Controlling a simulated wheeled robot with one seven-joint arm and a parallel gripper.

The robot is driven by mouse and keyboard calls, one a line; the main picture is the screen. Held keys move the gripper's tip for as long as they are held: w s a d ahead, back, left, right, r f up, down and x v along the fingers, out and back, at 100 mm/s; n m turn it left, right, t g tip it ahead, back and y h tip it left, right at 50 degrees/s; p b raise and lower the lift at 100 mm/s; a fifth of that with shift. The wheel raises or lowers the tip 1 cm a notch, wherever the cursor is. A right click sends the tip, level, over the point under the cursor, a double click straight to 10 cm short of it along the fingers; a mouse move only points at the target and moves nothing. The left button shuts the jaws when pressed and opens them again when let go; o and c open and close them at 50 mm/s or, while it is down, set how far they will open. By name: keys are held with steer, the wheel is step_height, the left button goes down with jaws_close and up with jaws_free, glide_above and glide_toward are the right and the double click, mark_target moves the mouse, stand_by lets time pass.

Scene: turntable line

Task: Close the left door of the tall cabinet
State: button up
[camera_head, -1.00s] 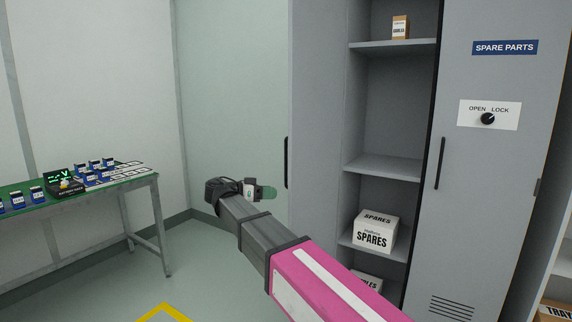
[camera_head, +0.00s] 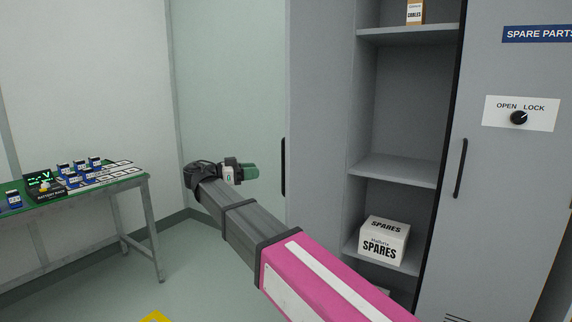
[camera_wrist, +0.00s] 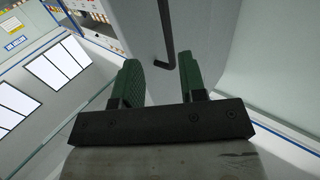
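The tall grey cabinet has its left door (camera_head: 318,110) standing open, swung out toward me, with its inner face in the head view. The black handle (camera_head: 283,167) sticks out past the door's free edge on the outer side. My gripper (camera_head: 250,171) is left of that edge, on the outer side, at about handle height. In the wrist view the green fingers (camera_wrist: 160,64) are apart with nothing between them. The door panel (camera_wrist: 130,25) and its handle (camera_wrist: 167,40) lie beyond the fingertips. I see no clear contact. The right door (camera_head: 500,200) is shut.
Inside the cabinet are shelves (camera_head: 398,170) with a white SPARES box (camera_head: 384,240) and a small brown box (camera_head: 415,12). The right door bears an OPEN/LOCK knob (camera_head: 518,118). A green-topped workbench (camera_head: 125,183) stands at left. Floor between is clear.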

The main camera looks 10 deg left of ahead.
steer(key=x, duration=1.1)
steer(key=shift+w, duration=0.35)
jaws_close()
